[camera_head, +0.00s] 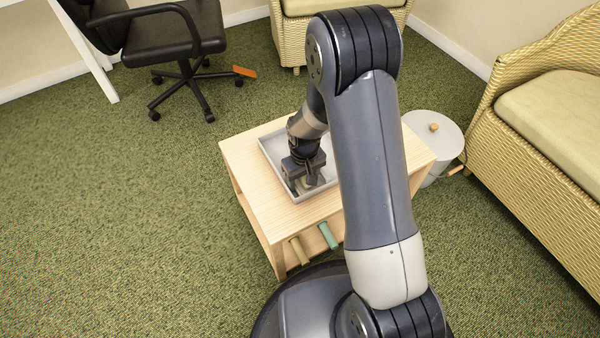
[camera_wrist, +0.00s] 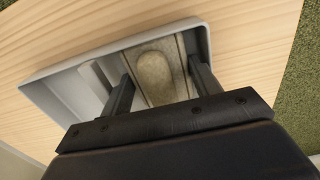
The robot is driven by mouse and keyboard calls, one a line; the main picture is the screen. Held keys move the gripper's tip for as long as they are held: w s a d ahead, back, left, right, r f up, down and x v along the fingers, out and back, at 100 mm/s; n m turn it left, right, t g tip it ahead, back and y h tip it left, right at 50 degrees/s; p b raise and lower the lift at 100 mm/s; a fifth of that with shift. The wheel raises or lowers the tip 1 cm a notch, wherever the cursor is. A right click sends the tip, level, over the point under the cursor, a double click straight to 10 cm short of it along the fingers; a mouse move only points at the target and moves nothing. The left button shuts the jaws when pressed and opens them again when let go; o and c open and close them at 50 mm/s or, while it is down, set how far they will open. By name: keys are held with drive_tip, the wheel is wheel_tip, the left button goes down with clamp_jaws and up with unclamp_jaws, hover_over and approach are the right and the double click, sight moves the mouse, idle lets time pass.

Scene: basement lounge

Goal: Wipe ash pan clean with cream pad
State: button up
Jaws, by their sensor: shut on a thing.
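The ash pan (camera_head: 267,157) is a shallow light grey tray on a small wooden table. Its rim and part of its floor also show in the wrist view (camera_wrist: 45,85). My gripper (camera_head: 305,183) reaches down into the pan, its fingers shut on the cream pad (camera_wrist: 155,78). The pad shows between the fingers in the wrist view as a beige block with a rounded oval grip on top. It lies low inside the pan, close to one end wall. Whether its underside touches the pan floor is hidden. In the head view my arm covers the pad and part of the pan.
The wooden table (camera_head: 245,165) has a lower shelf with an olive-tan item (camera_head: 299,251) and a teal item (camera_head: 328,236). A grey lidded bin (camera_head: 438,165) stands at its right. A wicker sofa (camera_head: 545,120) is further right, and an office chair (camera_head: 175,50) back left. Carpet at left is clear.

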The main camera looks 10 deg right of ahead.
drive_tip(key=shift+s+d+f, duration=0.15)
drive_tip(key=shift+s, duration=0.3)
drive_tip(key=shift+w+a+r, duration=0.1)
drive_tip(key=shift+w+a, duration=0.4)
drive_tip(key=shift+w, duration=0.65)
drive_tip(key=shift+w+a+r, duration=0.1)
drive_tip(key=shift+w+a, duration=0.35)
drive_tip(key=shift+w, duration=0.7)
drive_tip(key=shift+w+a+r, duration=0.1)
drive_tip(key=shift+w+a, duration=0.4)
drive_tip(key=shift+w, duration=0.65)
drive_tip(key=shift+w+a+f, duration=0.1)
drive_tip(key=shift+w+a, duration=0.25)
drive_tip(key=shift+w, duration=0.5)
drive_tip(key=shift+w+a+f, duration=0.1)
drive_tip(key=shift+w+a, duration=0.25)
drive_tip(key=shift+w, duration=0.5)
drive_tip(key=shift+r, duration=0.1)
wheel_tip(320, 180, up, 9)
drive_tip(key=p, duration=0.6)
drive_tip(key=shift+s+d, duration=0.1)
